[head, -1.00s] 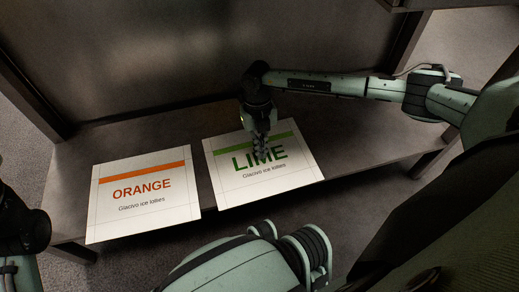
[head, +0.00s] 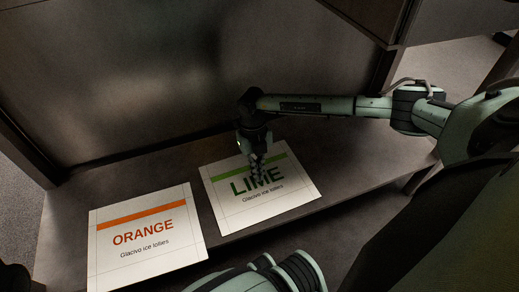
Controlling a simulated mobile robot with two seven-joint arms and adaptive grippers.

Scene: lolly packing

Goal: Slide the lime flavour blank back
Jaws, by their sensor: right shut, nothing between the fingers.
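The lime blank (head: 232,207) is a flat white card with a green stripe and "LIME" in green. It lies on the grey shelf (head: 375,175), its near edge close to the shelf's front edge. My right gripper (head: 258,183) is shut and empty, pointing down over the card's stripe and lettering. The fingertips appear to touch the card, though contact is hard to confirm. The gripper hides part of the stripe and the word. My left gripper is not in view.
The orange blank (head: 150,259) lies left of the lime one, with a narrow gap between them and its near edge past the shelf's front edge. A dark upright panel (head: 130,90) stands behind the shelf. Bare shelf lies to the right.

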